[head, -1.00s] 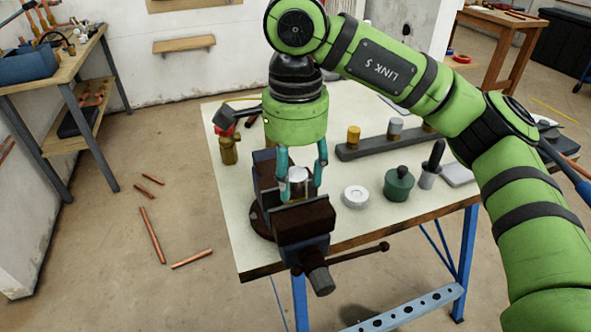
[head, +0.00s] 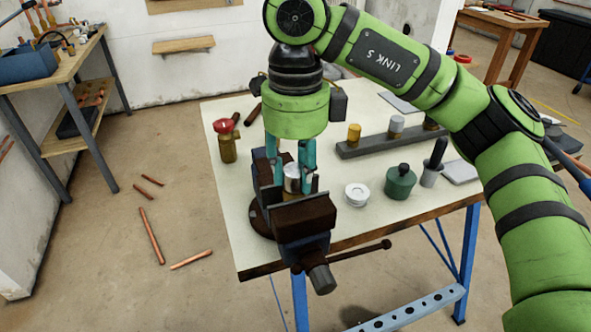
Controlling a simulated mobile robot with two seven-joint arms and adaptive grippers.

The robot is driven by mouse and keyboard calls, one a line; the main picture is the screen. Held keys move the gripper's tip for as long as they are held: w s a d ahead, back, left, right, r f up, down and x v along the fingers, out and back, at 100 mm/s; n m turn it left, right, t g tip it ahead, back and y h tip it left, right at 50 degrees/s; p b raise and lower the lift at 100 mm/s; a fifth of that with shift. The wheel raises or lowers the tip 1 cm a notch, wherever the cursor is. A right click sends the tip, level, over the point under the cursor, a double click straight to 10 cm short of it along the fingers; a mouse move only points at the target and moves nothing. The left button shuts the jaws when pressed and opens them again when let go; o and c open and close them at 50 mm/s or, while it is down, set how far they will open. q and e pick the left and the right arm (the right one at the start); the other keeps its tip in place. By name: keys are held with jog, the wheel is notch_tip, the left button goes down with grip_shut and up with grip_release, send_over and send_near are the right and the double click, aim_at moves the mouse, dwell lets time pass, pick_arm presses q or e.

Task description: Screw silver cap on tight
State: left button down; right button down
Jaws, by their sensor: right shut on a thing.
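A silver cap (head: 292,171) sits upright on top of a brass-coloured piece (head: 291,194) that stands between the jaws of the bench vise (head: 303,217). My right gripper (head: 292,180) points straight down from above, with its teal fingers on either side of the cap. It is shut on the cap, and the fingers hide part of the cap's sides. The lower part of the brass piece is hidden by the front vise jaw. I cannot tell how far down the cap sits. My left gripper is not in view.
A dark rack (head: 390,141) holds several capped pieces behind the vise. A white ring-shaped part (head: 357,194), a green pot (head: 400,182) and a grey cup (head: 430,175) stand to the right. A brass valve with a red top (head: 227,147) stands at the left. The bench's front right is clear.

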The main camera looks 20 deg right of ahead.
jog(key=m+b, duration=0.1)
jog(key=m, duration=0.5)
jog(key=shift+f, duration=0.15)
jog(key=m, duration=0.5)
jog(key=shift+b, duration=0.4)
jog(key=m+b, duration=0.1)
jog(key=m, duration=0.5)
jog(key=m+b, duration=0.1)
jog(key=m, duration=0.2)
jog(key=c, duration=1)
grip_release()
